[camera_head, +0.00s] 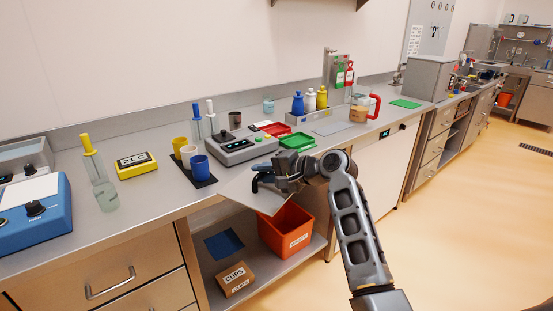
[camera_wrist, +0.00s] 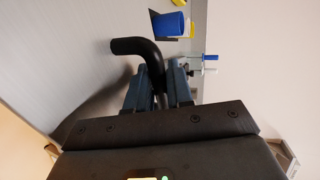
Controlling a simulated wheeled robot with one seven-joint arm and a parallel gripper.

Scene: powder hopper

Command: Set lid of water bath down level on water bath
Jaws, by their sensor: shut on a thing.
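The lid of the water bath (camera_head: 235,190) is a thin pale grey plate with a black handle (camera_head: 262,180). It hangs tilted in front of the counter's front edge, above the open lower shelf. My gripper (camera_head: 280,179) is shut on the black handle. In the wrist view the bent black handle (camera_wrist: 135,46) stands between the two fingers (camera_wrist: 165,75), with a broad grey surface (camera_wrist: 50,50) to its left. I cannot tell for sure which unit is the water bath. A grey unit with black knobs (camera_head: 255,150) stands on the counter just behind the lid.
Yellow and blue cups (camera_head: 200,165) stand on a dark mat left of the grey unit. Green (camera_head: 297,141) and red trays (camera_head: 275,128) lie to its right. An orange bin (camera_head: 285,232) sits on the shelf below. A flask (camera_head: 105,197) stands farther left.

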